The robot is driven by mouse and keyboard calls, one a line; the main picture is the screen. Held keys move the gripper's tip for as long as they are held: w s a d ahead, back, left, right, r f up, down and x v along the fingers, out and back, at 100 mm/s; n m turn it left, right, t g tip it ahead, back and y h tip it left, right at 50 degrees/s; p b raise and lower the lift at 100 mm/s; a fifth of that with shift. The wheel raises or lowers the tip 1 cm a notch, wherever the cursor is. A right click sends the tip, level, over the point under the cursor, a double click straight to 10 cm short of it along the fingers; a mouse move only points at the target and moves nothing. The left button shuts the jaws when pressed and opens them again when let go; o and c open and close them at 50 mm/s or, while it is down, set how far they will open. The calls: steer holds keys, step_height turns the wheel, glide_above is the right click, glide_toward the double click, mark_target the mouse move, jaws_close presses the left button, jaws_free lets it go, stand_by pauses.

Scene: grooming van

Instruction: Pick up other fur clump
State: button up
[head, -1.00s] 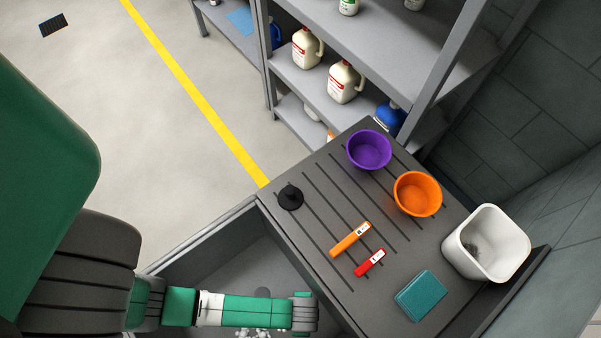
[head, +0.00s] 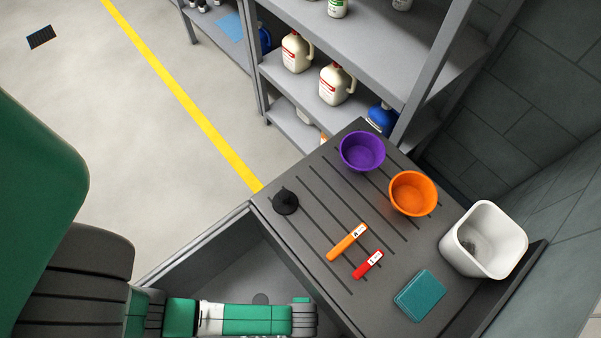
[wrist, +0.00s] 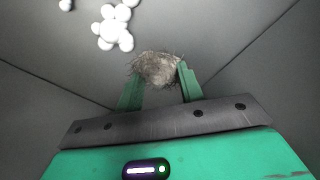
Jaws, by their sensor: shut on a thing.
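A brownish-grey fur clump (wrist: 157,68) sits between the two green fingertips of my gripper (wrist: 160,80) in the wrist view. The fingers are shut on it, and its wispy strands stick out around them. In the head view my arm reaches over the grey tub, and my gripper and the held clump are out of sight there. Another grey fur clump (head: 468,246) lies inside the white bin (head: 508,238) at the right, partly hidden by the bin wall.
White foam-like balls (wrist: 115,25) lie in the tub near the clump. The slatted counter (head: 300,235) beside the tub (head: 190,247) holds a purple bowl (head: 362,152), an orange bowl (head: 413,193), a black stopper (head: 285,201), orange and red tools, and a teal block (head: 419,295).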

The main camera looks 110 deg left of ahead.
step_height(320, 180, up, 28)
steer(key=p, duration=0.8)
